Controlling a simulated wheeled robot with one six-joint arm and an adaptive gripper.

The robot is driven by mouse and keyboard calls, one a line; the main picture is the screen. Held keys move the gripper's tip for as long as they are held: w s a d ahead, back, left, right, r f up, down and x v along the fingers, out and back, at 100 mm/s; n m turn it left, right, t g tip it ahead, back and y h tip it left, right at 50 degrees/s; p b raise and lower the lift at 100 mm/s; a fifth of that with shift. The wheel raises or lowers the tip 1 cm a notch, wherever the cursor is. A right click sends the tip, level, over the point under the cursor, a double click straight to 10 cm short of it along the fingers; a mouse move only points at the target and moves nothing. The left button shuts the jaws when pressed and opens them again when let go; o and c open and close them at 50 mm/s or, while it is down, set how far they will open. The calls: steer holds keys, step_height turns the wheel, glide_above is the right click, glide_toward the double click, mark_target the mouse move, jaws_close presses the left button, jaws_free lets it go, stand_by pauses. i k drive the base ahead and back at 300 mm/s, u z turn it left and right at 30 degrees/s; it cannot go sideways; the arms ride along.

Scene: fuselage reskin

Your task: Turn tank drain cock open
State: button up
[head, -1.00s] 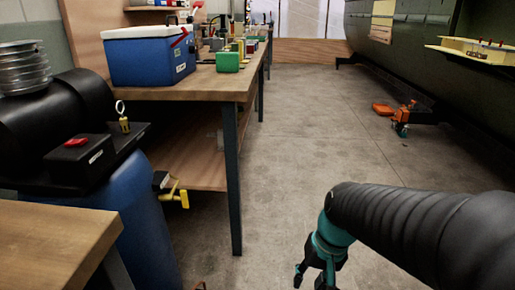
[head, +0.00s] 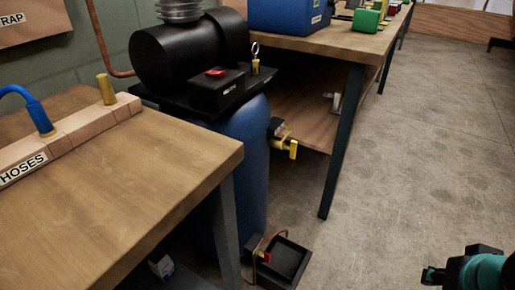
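A blue upright tank (head: 243,150) stands between two benches in the head view. At its foot, a thin copper pipe with a small red handle (head: 266,257) sits by a black open tray (head: 290,262); this looks like the drain cock, but it is too small to tell how its handle is turned. A yellow-handled valve (head: 292,149) sticks out of the tank's right side, higher up. My gripper (head: 432,272) is at the lower right edge, partly cut off, well right of the tray. Its dark fingers look apart and empty.
A wooden bench (head: 150,165) with a hose rack (head: 75,135) fills the left front; its leg stands close left of the tray. Another bench (head: 320,45) with a blue cooler is behind the tank. The floor (head: 410,170) between tray and gripper is clear.

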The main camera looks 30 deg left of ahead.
mark_target(266, 255)
steer(key=u, duration=0.65)
steer(key=k, duration=0.7)
steer(key=u, duration=1.05)
steer(key=i, duration=0.5)
steer(key=z, duration=0.1)
